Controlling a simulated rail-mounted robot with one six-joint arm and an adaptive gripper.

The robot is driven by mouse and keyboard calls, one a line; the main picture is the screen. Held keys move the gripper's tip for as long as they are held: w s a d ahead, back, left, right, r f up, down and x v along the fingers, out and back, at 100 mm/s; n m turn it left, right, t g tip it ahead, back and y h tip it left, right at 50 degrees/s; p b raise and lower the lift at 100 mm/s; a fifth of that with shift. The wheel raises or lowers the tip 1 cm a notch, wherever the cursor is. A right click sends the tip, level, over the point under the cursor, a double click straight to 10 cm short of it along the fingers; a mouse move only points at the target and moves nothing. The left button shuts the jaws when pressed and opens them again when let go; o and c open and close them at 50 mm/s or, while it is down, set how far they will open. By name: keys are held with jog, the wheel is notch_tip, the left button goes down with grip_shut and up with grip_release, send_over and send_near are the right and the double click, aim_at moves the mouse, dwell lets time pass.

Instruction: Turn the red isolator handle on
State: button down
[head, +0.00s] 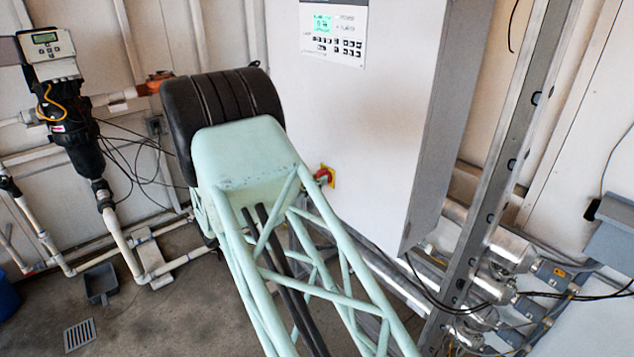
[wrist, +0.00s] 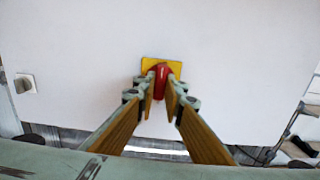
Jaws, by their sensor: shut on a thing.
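The red isolator handle (wrist: 161,80) sits on a yellow plate (wrist: 148,65) on the white cabinet face in the wrist view. In the head view the red handle (head: 322,175) and its yellow plate show at the lower part of the cabinet, just right of my arm, partly hidden by it. My gripper (wrist: 161,92) has its two fingers on either side of the red handle and is shut on it. The handle's lower part lies between the fingertips. In the head view my gripper is hidden behind my arm.
The white control cabinet (head: 385,110) has a panel with a green display (head: 323,24). A metal upright (head: 515,130) and several metal cylinders with cables stand right of it. Pipes with a black-bodied valve unit (head: 65,120) stand at left. A dustpan (head: 101,283) lies on the floor.

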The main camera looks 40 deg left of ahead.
jog(key=c, duration=2.7)
grip_release()
jog(key=shift+v, duration=6.05)
